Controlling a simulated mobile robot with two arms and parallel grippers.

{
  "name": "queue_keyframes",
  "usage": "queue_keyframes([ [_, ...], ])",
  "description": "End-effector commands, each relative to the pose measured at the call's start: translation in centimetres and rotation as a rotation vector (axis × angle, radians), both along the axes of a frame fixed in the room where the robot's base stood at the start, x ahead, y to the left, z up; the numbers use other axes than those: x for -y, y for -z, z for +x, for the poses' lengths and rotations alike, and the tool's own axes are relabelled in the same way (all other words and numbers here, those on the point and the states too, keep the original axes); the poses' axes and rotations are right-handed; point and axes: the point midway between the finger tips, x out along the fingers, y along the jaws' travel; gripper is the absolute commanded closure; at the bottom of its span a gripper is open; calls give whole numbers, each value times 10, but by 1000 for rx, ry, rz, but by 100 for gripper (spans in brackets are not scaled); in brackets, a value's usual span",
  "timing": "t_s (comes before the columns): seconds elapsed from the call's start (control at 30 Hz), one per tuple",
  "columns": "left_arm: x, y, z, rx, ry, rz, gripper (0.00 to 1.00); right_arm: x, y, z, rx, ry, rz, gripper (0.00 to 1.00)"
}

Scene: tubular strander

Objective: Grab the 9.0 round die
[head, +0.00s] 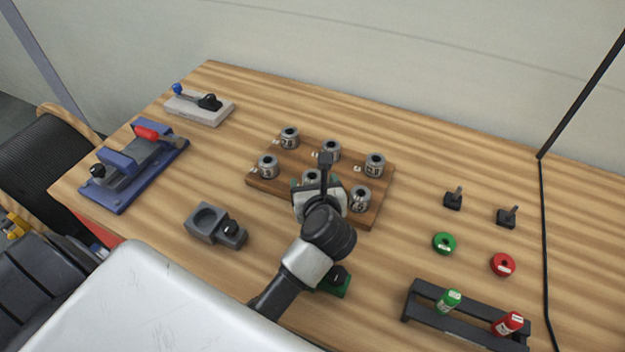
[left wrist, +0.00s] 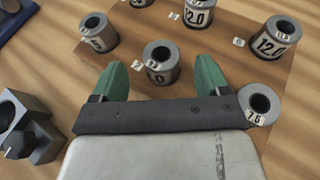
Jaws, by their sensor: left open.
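Several grey round dies with dark bores stand on a wooden board (head: 380,205). My left gripper (head: 318,190) is over the front row. In the left wrist view its two green fingers (left wrist: 160,78) are apart, with the front middle die (left wrist: 160,62) between and just beyond their tips. That die's label ends in 0, but its first digit is unclear; I cannot confirm 9.0. In the head view this die (head: 310,177) is partly hidden by the gripper. The die to its right (left wrist: 260,103) reads about 7.5; the back right die (left wrist: 280,38) reads 12.0.
A grey block with a round recess (head: 203,222) stands left of my arm. A blue fixture (head: 130,170) is at the left. A black rack (head: 460,318) with green and red bottles stands at the front right. Clear table lies behind the board.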

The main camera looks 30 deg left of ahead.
Motion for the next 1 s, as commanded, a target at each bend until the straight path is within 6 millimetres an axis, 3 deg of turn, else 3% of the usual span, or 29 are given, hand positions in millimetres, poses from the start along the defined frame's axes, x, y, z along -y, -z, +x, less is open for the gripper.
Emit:
queue_keyframes([
  [0.2, -17, 9, 26, 1, 0, 5, 24, 0, -11, 11, 19, 0, 2, 100],
  [0.53, -21, 14, 31, 1, 0, 1, 24, 0, -11, 10, 17, -1, 1, 100],
  [1.0, -21, 14, 31, 1, 0, 1, 96, 2, -11, 7, 12, -2, -3, 100],
])
